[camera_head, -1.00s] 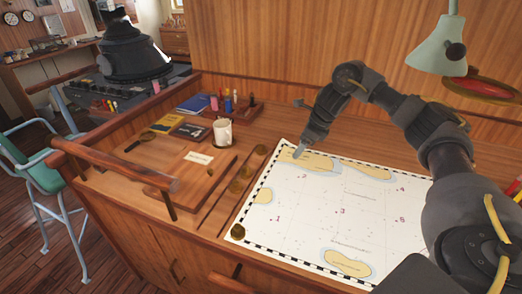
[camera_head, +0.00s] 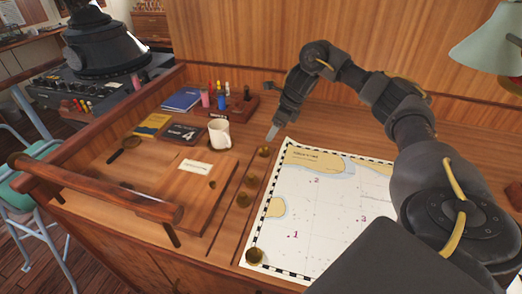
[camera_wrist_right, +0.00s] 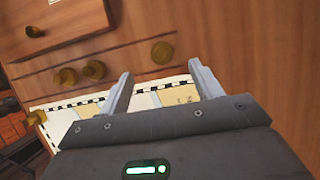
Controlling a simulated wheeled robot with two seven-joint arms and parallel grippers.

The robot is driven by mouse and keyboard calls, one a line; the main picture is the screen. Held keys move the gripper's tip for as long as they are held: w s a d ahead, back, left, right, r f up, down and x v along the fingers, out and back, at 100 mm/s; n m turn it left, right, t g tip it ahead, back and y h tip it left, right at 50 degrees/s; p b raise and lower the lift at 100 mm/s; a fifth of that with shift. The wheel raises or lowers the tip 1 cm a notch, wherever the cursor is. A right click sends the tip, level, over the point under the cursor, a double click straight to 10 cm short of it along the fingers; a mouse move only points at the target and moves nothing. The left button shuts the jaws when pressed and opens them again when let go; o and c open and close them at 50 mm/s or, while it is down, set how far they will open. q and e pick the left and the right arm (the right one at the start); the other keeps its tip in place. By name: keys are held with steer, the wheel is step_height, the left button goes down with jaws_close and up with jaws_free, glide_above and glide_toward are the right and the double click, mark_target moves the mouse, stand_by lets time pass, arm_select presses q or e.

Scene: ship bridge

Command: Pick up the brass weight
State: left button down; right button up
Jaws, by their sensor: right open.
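Three round brass weights stand in a row on the wood strip left of the chart: far (camera_head: 265,151), middle (camera_head: 252,178) and near (camera_head: 243,199). Another brass weight (camera_head: 255,256) sits on the chart's near left corner. My right gripper (camera_head: 272,132) is just above and behind the far weight. In the right wrist view its open, empty jaws (camera_wrist_right: 160,72) point at that weight (camera_wrist_right: 162,52), which shows just beyond and between the fingertips. The other row weights (camera_wrist_right: 94,70) lie to the left there. My left gripper is not in view.
The white chart (camera_head: 310,215) lies flat on the right. A white mug (camera_head: 219,134), a wooden board (camera_head: 195,190), books (camera_head: 182,132) and a pen holder (camera_head: 238,108) are to the left. A wooden rail (camera_head: 100,190) edges the desk. A lamp (camera_head: 490,45) hangs at right.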

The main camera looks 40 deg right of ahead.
mark_target(265, 146)
steer(key=x, duration=0.4)
steer(key=shift+s+d+f+b, duration=0.2)
steer(key=shift+s+d+b, duration=0.1)
steer(key=shift+d, duration=0.05)
steer(key=shift+w+f, duration=0.25)
steer(key=shift+f, duration=0.1)
steer(key=shift+a, duration=0.2)
steer(key=shift+a+f, duration=0.1)
steer(key=shift+f, duration=0.1)
steer(key=x, duration=0.4)
steer(key=shift+w+f+p, duration=0.15)
steer(key=shift+f+p, duration=0.15)
steer(key=shift+p, duration=0.1)
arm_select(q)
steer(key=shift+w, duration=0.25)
arm_select(e)
steer(key=shift+c, duration=0.9)
steer(key=c, duration=1)
steer(key=shift+c, duration=0.2)
